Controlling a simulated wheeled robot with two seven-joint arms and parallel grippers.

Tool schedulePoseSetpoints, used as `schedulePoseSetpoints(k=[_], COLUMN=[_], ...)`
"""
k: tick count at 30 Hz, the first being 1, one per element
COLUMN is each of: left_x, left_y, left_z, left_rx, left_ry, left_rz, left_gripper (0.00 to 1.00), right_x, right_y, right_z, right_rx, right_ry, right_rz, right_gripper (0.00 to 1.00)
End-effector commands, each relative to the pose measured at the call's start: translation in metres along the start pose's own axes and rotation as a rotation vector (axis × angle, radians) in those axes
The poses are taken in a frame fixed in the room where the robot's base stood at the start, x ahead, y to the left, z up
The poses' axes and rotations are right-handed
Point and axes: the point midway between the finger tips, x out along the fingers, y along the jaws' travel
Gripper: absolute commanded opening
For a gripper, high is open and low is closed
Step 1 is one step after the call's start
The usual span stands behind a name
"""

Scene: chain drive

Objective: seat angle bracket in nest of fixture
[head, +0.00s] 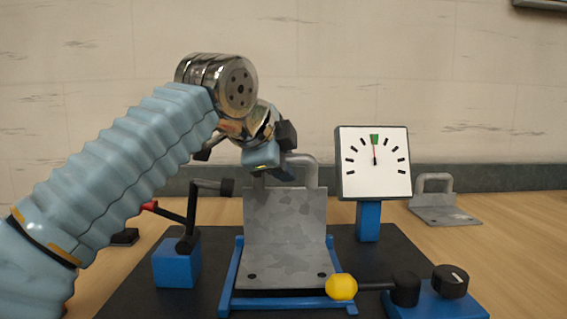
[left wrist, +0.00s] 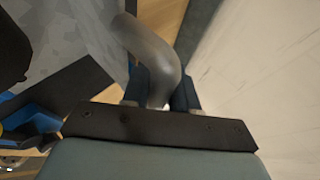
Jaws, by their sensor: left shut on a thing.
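The angle bracket (head: 285,225) is a mottled grey L-shaped plate with a bent-rod handle on top. It stands upright, its foot between the blue rails of the fixture nest (head: 232,280). I cannot tell whether the foot lies fully flat on the nest floor. My left gripper (head: 284,174) is shut on the left part of the handle; its fingers hide that part. In the left wrist view the grey handle (left wrist: 150,60) runs between the two fingers of the gripper (left wrist: 160,92). My right gripper is not in view.
A dial gauge (head: 375,165) on a blue post stands right of the bracket. A yellow-knobbed lever (head: 342,287) reaches across the front right corner. A clamp on a blue block (head: 177,262) stands at the left. A second bracket (head: 446,210) lies on the table at the right.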

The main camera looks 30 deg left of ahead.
Motion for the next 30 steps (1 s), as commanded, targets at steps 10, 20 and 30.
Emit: schedulePoseSetpoints(k=[10,20,30], left_x=[0.003,0.007,0.009], left_y=[0.005,0.010,0.013], left_z=[0.001,0.003,0.004], left_rx=[-0.001,-0.001,0.000], left_ry=[0.003,0.003,0.002], left_rz=[-0.006,-0.006,-0.005], left_gripper=[0.00,0.00,0.48], right_x=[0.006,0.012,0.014], right_y=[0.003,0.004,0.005], right_z=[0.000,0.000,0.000], right_rx=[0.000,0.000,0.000], right_ry=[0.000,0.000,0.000], right_rz=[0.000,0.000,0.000], right_gripper=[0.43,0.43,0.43])
